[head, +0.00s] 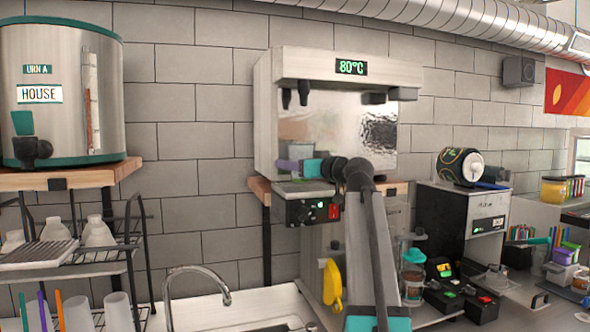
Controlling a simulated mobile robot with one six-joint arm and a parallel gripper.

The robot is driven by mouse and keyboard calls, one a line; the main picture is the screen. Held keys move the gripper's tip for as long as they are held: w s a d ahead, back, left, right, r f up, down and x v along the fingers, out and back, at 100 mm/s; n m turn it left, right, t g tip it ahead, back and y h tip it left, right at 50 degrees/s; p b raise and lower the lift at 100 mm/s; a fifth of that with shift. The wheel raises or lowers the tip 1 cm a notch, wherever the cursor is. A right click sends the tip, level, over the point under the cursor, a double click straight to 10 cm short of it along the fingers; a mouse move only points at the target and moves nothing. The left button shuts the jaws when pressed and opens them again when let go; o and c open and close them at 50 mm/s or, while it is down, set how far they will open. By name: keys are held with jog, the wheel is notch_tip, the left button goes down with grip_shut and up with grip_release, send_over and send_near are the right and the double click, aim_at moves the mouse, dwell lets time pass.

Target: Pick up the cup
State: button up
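Several translucent cups stand on the lower shelf of the rack at the lower left, one of them here (118,311) and another beside it (76,314). The picture's bottom edge cuts them off. My arm rises from the bottom centre and bends left. Its end, which looks like my gripper (287,166), is a small purple and teal part in front of the steel machine (300,68) marked 80°C. It is far from the cups, up and to the right.
A steel urn (62,92) stands on a wooden shelf above the wire rack (128,262). A tap (195,270) and sink are at the bottom centre-left. A black machine (450,222) and small containers crowd the counter at the right.

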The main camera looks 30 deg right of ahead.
jog(key=shift+r+b, duration=0.65)
jog(key=shift+r, duration=0.6)
jog(key=s+d+b, duration=0.1)
jog(key=s+b, duration=0.1)
jog(key=s, duration=0.6)
jog(key=s+d+r+b, duration=0.1)
jog(key=s+b, duration=0.2)
jog(key=s, duration=0.5)
jog(key=shift+d+r, duration=0.3)
